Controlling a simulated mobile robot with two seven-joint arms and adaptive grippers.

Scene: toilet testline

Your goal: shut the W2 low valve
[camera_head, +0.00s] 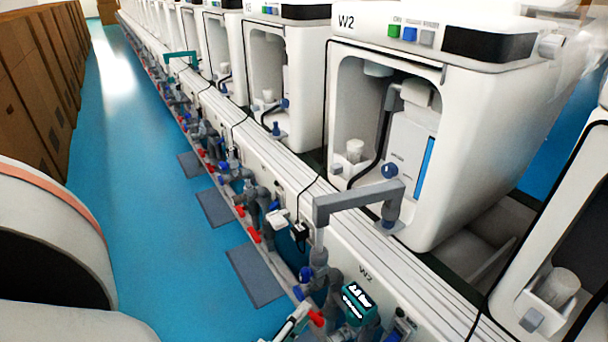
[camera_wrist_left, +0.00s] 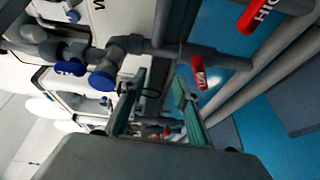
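The low valve is a red handle marked LOW (camera_wrist_left: 198,78) on a grey pipe in the left wrist view. It lies just beyond the fingertips, by the right-hand finger. My left gripper (camera_wrist_left: 158,92) is open, with two green fingers apart and nothing seen between them. Whether a finger touches the handle, I cannot tell. In the head view a red handle (camera_head: 316,318) shows on the W2 pipework, its label unreadable. Light fingers of my left gripper (camera_head: 291,324) show at the bottom edge, left of that handle. My right gripper is not in view.
A second red handle marked HIGH (camera_wrist_left: 262,14) is at the wrist view's top right. Grey pipes and blue knobs (camera_wrist_left: 102,81) crowd the left side. The W2 machine (camera_head: 485,130) and a green pressure display (camera_head: 358,302) stand nearby. Blue floor (camera_head: 150,190) is open at left.

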